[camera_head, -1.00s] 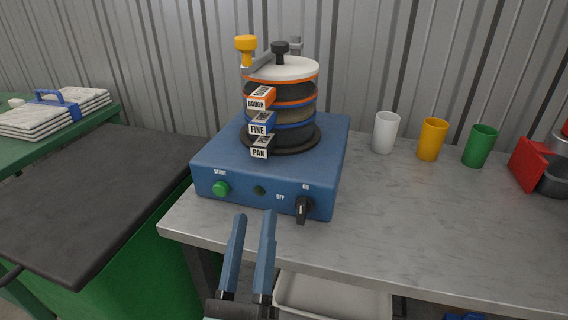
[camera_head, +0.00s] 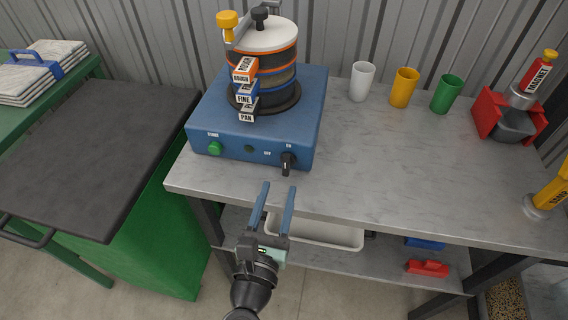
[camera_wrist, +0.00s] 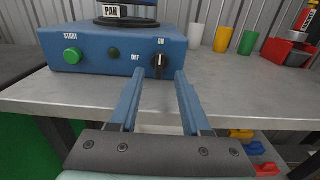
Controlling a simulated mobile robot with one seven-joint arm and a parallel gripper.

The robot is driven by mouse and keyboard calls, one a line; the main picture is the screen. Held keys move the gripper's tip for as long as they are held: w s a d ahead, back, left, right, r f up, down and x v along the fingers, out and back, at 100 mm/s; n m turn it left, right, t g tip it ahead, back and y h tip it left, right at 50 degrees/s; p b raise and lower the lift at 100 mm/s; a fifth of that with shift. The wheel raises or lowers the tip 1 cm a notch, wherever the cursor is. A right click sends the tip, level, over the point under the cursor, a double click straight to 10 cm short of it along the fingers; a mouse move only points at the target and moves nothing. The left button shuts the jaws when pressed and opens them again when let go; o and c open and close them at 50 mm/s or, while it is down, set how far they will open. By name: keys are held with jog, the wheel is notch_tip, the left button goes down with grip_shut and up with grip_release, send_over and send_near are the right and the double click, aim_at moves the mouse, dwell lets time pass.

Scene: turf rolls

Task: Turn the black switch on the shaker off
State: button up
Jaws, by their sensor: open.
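The blue shaker (camera_head: 258,115) stands on the grey bench with a stack of sieves labelled rough, fine and pan on top. Its black switch (camera_head: 287,163) is at the right of the front face, near the labels ON and OFF. In the wrist view the switch (camera_wrist: 159,66) stands about upright, its white mark toward the ON label above; OFF is to its left. My gripper (camera_head: 279,186) is open and empty, in front of the bench edge and below the switch, apart from it. In the wrist view its fingertips (camera_wrist: 157,73) point toward the switch.
A green start button (camera_head: 215,148) is left on the shaker's front. White (camera_head: 362,82), orange (camera_head: 404,88) and green (camera_head: 446,94) cups stand behind right. A white tray (camera_head: 330,236) lies on the shelf below.

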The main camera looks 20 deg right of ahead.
aim_at(285, 166)
jog(key=x, duration=0.7)
jog(key=shift+s, duration=0.1)
grip_shut()
